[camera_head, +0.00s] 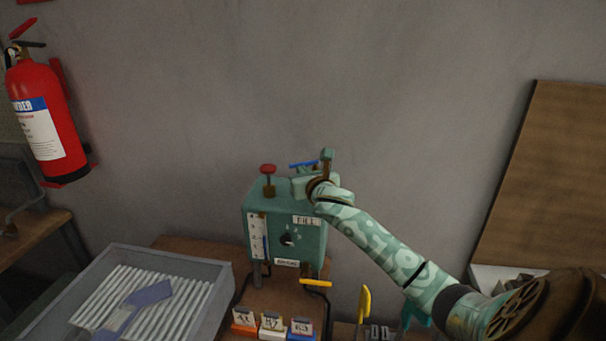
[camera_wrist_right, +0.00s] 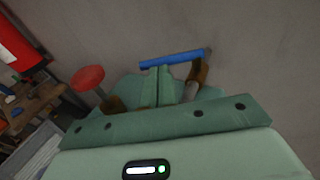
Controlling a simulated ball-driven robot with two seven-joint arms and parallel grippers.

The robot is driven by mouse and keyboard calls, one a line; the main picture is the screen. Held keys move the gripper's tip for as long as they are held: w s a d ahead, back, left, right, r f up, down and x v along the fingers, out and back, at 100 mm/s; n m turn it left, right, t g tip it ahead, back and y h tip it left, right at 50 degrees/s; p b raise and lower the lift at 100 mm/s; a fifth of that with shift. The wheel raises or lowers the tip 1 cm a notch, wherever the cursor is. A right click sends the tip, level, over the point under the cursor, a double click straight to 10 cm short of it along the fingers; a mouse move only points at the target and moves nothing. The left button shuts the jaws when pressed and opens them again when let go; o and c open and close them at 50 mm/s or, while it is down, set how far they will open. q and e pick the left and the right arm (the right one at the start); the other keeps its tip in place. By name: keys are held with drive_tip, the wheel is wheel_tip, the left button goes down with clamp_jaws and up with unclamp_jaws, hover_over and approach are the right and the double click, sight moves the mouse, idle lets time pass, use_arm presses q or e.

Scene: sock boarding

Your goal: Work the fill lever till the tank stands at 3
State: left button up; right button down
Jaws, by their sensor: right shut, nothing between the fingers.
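The green tank box (camera_head: 262,212) stands on the brown bench in the head view. A narrow white gauge (camera_head: 257,235) is on its front left; its numbers and level are too small to read. The front also has a FILL label (camera_head: 306,220) and a dark round opening. A lever with a blue handle (camera_head: 303,163) is at the top right of the box; it also shows in the right wrist view (camera_wrist_right: 172,59). My right gripper (camera_wrist_right: 160,72) is shut and empty, its fingertips just short of the blue handle; contact cannot be told. My left gripper is out of view.
A red knob (camera_head: 268,168) stands on the box top, left of my right gripper. A yellow handle (camera_head: 316,283) and small labelled blocks (camera_head: 271,325) are below. A grey ribbed tray (camera_head: 213,265) is at left. A red extinguisher (camera_head: 38,115) hangs on the wall.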

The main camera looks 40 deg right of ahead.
sight(294, 167)
drive_tip(key=shift+w+a+r+m+g+h+p, duration=0.1)
drive_tip(key=shift+w+m+g+h+p, duration=0.15)
drive_tip(key=shift+m+h, duration=0.2)
drive_tip(key=shift+w+m+g+h+p, duration=0.15)
drive_tip(key=shift+m+g+h+p, duration=0.15)
drive_tip(key=shift+h, duration=0.25)
drive_tip(key=shift+w+a+m+g+h+p, duration=0.1)
drive_tip(key=shift+w+m+g+h+p, duration=0.4)
drive_tip(key=shift+m+h, duration=0.35)
drive_tip(key=shift+w+r+p, duration=0.1)
drive_tip(key=shift+p, duration=0.25)
drive_tip(key=shift+w+p, duration=0.4)
drive_tip(key=shift+p, duration=0.25)
drive_tip(key=shift+w, duration=0.3)
drive_tip(key=shift+p, duration=0.3)
drive_tip(key=shift+f, duration=0.2)
